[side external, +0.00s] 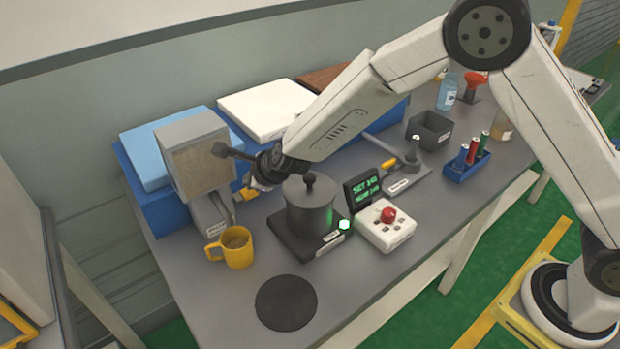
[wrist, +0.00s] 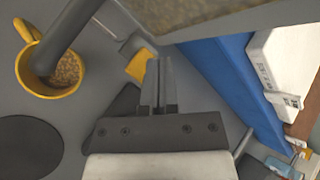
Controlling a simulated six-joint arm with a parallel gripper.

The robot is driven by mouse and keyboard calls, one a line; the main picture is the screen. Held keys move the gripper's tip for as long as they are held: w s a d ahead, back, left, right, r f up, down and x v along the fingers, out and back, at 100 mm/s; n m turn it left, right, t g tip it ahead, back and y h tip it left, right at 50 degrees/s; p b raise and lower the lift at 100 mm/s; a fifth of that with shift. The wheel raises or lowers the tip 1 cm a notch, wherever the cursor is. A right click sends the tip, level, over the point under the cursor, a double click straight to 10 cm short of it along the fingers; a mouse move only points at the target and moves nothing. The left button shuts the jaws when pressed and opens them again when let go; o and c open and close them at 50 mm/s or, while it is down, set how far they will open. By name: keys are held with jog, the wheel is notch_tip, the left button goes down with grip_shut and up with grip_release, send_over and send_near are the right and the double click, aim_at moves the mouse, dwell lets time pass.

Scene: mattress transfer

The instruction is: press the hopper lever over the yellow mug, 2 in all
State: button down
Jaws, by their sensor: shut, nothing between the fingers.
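The yellow mug (side external: 240,256) stands upright on the grey bench, below and in front of the hopper (side external: 200,166). In the wrist view the mug (wrist: 24,68) holds brown granules. My gripper (side external: 252,188) is shut and empty, right of the hopper. In the wrist view my gripper (wrist: 158,70) points near a yellow piece (wrist: 140,68), apart from the mug. Whether it touches the lever is unclear.
A dark pot (side external: 310,212) on a black base stands right of the mug, close under my arm. A small screen (side external: 362,187) and a red-button box (side external: 386,232) are beside it. A black round mat (side external: 286,303) lies bare in front. Blue bins (side external: 150,188) stand behind.

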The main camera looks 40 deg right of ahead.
aim_at(252, 192)
jog(key=shift+f, duration=1.7)
dwell(2.0)
jog(key=shift+r, duration=0.1)
dwell(0.4)
jog(key=shift+r, duration=1.55)
jog(key=shift+r, duration=0.15)
jog(key=shift+r, duration=2.4)
